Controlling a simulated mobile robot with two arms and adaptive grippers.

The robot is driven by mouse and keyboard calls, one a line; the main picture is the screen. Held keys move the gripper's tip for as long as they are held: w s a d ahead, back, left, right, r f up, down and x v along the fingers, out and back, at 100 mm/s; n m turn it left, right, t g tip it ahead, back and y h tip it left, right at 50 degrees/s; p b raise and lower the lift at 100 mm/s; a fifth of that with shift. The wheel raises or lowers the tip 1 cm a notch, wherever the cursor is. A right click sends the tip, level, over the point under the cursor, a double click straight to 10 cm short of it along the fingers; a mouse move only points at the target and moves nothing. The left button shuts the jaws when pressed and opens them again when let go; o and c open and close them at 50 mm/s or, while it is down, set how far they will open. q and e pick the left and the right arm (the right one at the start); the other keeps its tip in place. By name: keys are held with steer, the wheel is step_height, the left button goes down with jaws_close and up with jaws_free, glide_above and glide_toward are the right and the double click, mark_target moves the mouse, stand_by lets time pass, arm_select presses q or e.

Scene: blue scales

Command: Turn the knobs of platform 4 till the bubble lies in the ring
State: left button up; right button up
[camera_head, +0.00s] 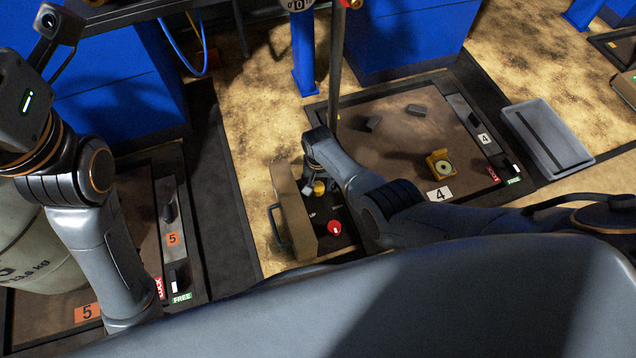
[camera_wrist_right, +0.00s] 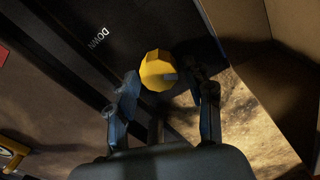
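Platform 4 (camera_head: 400,108) is a brown plate in a dark frame with "4" labels. A yellow level (camera_head: 441,163) with a round pale glass sits on it; the bubble and ring are too small to make out. A yellow knob (camera_head: 319,187) and a red knob (camera_head: 334,228) are on a dark panel at its near left. My right gripper (camera_head: 316,168) is at the yellow knob. In the right wrist view, the open fingers (camera_wrist_right: 168,80) stand either side of the yellow knob (camera_wrist_right: 157,71), with a gap at the right finger. My left gripper's fingers are out of view.
A tan board (camera_head: 291,213) stands left of the knobs. A metal post (camera_head: 337,65) rises behind my right gripper. A grey tray (camera_head: 547,138) lies at right. Blue cabinets (camera_head: 410,35) stand behind.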

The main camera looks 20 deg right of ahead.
mark_target(318, 185)
steer(key=shift+r, duration=0.1)
stand_by(0.3)
step_height(318, 185, up, 12)
stand_by(0.6)
stand_by(0.3)
